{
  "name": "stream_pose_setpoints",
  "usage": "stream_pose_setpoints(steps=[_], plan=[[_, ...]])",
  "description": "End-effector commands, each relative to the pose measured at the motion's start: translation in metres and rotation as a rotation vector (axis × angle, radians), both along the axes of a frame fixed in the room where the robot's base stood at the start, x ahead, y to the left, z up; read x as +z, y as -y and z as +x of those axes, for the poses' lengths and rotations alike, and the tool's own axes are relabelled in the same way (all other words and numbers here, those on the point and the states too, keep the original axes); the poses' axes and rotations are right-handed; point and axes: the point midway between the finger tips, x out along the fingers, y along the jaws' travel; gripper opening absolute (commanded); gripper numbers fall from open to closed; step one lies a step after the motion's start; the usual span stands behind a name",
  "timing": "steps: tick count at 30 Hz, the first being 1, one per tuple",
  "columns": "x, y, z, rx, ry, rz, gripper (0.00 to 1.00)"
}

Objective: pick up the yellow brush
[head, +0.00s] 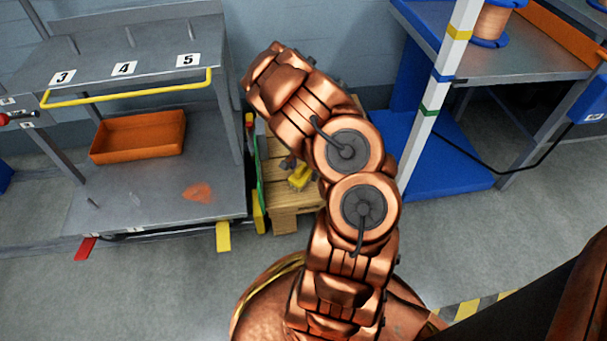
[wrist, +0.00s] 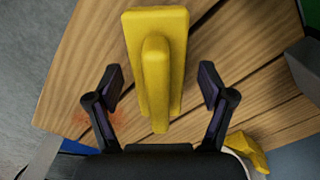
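The yellow brush (wrist: 157,60) is a block with a long raised handle, lying on a wooden slatted surface in the wrist view. My gripper (wrist: 161,84) is open, with one dark finger on each side of the brush. Gaps show between the fingers and the brush, and nothing is held. In the head view a small yellow item (head: 300,178), which looks like the brush, lies on a wooden pallet (head: 292,212), partly hidden by my arm. My gripper cannot be made out clearly there.
Another yellow piece (wrist: 247,150) lies at the lower right in the wrist view, near the right finger. A grey shelf cart (head: 160,195) with an orange bin (head: 138,137) stands left of the pallet. A blue-based workbench (head: 440,165) stands to the right.

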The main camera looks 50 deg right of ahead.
Motion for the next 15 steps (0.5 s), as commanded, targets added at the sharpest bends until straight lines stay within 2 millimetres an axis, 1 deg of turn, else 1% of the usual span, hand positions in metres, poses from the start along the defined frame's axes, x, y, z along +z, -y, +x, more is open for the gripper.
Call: stream_pose_setpoints(steps=[1, 2, 15], plan=[[0.0001, -0.0001, 0.0, 0.0, 0.0, 0.0, 0.75], [0.0001, -0.0001, 0.0, 0.0, 0.0, 0.0, 0.72], [0.0, -0.0001, 0.0, 0.0, 0.0, 0.0, 0.26]])
